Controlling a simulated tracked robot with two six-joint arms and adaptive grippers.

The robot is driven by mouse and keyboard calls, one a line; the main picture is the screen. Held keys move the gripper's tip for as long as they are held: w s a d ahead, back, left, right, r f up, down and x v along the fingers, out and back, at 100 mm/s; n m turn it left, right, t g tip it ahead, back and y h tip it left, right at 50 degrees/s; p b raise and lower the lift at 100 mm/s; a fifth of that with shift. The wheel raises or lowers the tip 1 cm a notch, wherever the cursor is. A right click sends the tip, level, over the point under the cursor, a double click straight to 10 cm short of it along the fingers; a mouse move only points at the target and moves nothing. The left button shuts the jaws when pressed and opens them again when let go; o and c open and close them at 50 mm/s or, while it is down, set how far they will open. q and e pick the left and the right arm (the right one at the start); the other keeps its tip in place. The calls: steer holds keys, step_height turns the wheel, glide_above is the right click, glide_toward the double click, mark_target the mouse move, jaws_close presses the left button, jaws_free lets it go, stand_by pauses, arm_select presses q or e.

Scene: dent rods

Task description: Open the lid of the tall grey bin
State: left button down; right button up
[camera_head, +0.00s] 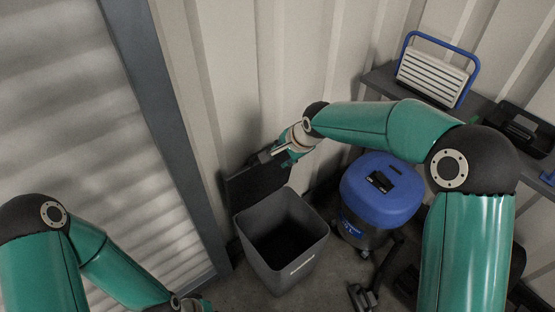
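The tall grey bin (295,262) stands on the floor in the lower middle, with its dark inside visible from above. Its dark lid (250,186) is raised, tilted up at the back of the bin against the wall side. My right gripper (272,156) is at the upper edge of the lid, close to it or touching; I cannot tell which. Its fingers are small and partly hidden, so their opening is unclear. My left arm comes in at the lower left, and its gripper (196,305) is mostly cut off by the bottom edge.
A blue-topped vacuum cleaner (383,190) stands right of the bin, its hose and floor nozzle (361,297) on the floor. Corrugated walls close off the back.

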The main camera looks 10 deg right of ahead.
steer(key=shift+v, duration=1.7)
steer(key=shift+c, duration=0.2)
